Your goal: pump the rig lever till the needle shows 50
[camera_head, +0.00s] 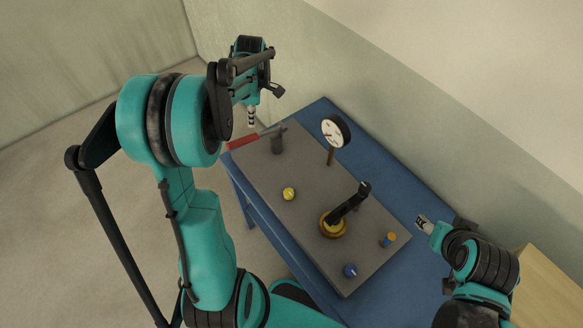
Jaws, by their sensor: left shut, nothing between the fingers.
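The rig lever has a red handle (243,142) that sticks out to the left from a dark grey post (278,142) at the far left of the grey board. The round gauge (334,132) has a white face and black rim and stands on a short brown stem behind the board's middle. Its needle is too small to read. My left gripper (251,122) is shut and empty, pointing down just above the red handle; I cannot tell whether it touches. My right gripper (422,222) is off the board's right end, too small to tell its opening.
The grey board (310,212) lies on a blue table (380,165). It carries a yellow knob (289,194), a black lever on a brass base (333,225), a blue knob (350,270) and an orange-and-blue piece (388,240). A wall runs behind; a wooden surface (548,290) is at right.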

